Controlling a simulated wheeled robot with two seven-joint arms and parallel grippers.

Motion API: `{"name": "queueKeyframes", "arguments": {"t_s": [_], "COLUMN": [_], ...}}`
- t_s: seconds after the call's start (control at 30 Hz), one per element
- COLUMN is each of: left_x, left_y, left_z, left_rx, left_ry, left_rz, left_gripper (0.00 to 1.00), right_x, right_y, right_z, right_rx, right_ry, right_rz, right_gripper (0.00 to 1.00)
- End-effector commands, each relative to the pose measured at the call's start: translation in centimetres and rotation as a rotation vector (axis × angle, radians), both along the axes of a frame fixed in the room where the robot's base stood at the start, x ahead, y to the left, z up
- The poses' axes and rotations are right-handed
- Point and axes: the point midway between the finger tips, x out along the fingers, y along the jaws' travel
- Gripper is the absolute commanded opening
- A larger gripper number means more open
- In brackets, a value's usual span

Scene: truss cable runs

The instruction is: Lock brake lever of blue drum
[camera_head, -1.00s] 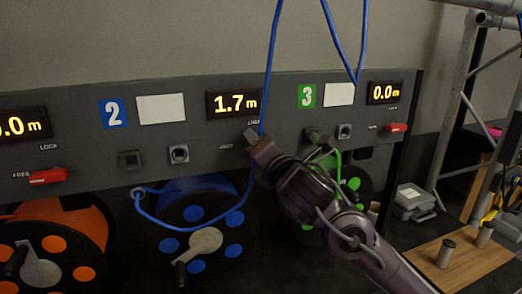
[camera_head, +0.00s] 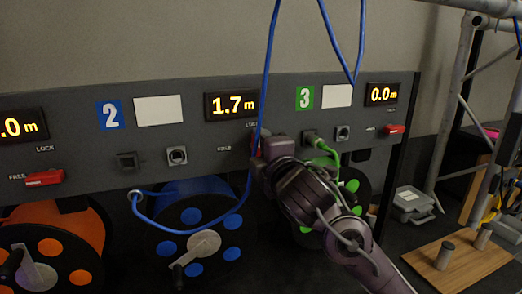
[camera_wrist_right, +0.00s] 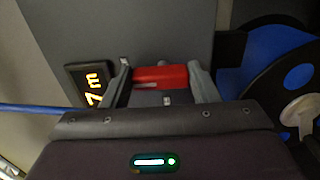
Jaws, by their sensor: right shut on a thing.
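The blue drum (camera_head: 186,248) hangs below the dark panel under the blue number 2 sign (camera_head: 110,114). Its red brake lever (camera_wrist_right: 160,76) lies between the fingers of my right gripper in the right wrist view. My right gripper (camera_head: 262,146) is at the panel just below the 1.7 m display (camera_head: 231,105), shut on the lever. In the head view the gripper hides most of the lever, and only a little red shows. The lever's exact angle against its LOCK and FREE marks is hard to read. My left gripper is out of view.
A blue cable (camera_head: 265,85) runs down close beside my right gripper and loops to the drum. An orange drum (camera_head: 55,235) with a red lever (camera_head: 45,178) is at left. A green drum (camera_head: 352,190) is behind my right arm. Another red lever (camera_head: 394,129) is at right.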

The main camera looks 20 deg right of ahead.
Motion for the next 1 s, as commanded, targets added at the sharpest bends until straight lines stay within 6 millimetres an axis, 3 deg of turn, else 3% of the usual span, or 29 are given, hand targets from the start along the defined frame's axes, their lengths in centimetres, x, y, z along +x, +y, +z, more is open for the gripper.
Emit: {"name": "queueKeyframes", "arguments": {"t_s": [0.5, 0.53, 0.67, 1.0], "left_x": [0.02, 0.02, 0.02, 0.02], "left_y": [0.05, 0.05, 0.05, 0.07], "left_z": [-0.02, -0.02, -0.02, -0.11], "left_rx": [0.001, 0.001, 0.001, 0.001], "left_ry": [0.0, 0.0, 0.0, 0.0], "left_rz": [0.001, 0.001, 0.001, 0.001], "left_gripper": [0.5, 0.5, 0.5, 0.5], "right_x": [0.01, 0.01, 0.01, -0.27], "right_y": [-0.02, -0.02, -0.01, 0.0], "right_z": [-0.1, -0.1, -0.09, -0.11], "right_rx": [0.022, 0.022, 0.02, 0.018], "right_ry": [0.003, 0.003, 0.003, 0.002], "right_rz": [-0.001, -0.001, -0.001, 0.001], "right_gripper": [0.32, 0.57, 0.74, 0.76]}}
